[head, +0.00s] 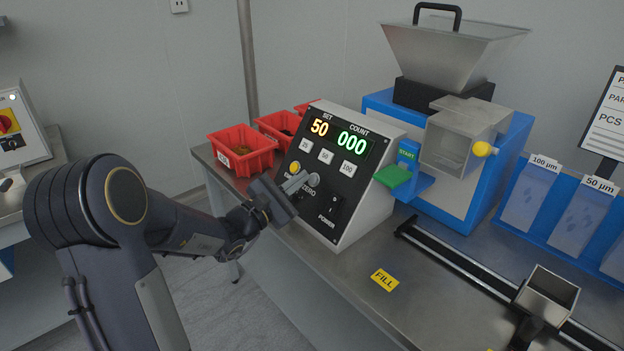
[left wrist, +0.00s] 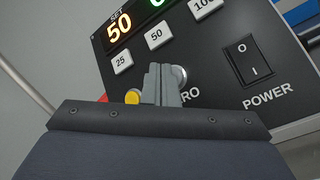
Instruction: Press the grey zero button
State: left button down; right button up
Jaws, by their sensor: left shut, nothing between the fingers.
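The control box (head: 377,187) has a black slanted front panel. The grey zero button (head: 313,179) is on it, above the word ZERO. My left gripper (head: 297,182) is shut and empty, its fingertips close in front of the panel beside the button. In the left wrist view, the shut fingers (left wrist: 160,72) cover part of the grey button (left wrist: 180,75), whose right part shows, and part of the ZERO label. I cannot tell whether they touch it. A yellow button (left wrist: 132,97) lies just left of the fingers. My right gripper is not in view.
The displays read SET 50 and COUNT 000. Buttons 25, 50 and 100 (head: 347,169) sit above, and a POWER switch (head: 334,203) sits to the lower right. Red bins (head: 242,163) stand left of the box. A blue machine (head: 462,196) with a green START paddle (head: 393,176) stands right.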

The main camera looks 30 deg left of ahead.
pick_arm(q)
jog(key=s+r, duration=0.1)
jog(key=s+a+r+p, duration=0.1)
jog(key=s, duration=0.1)
jog(key=shift+s+a+r, duration=0.3)
jog(key=shift+s+r, duration=0.1)
dwell(0.7)
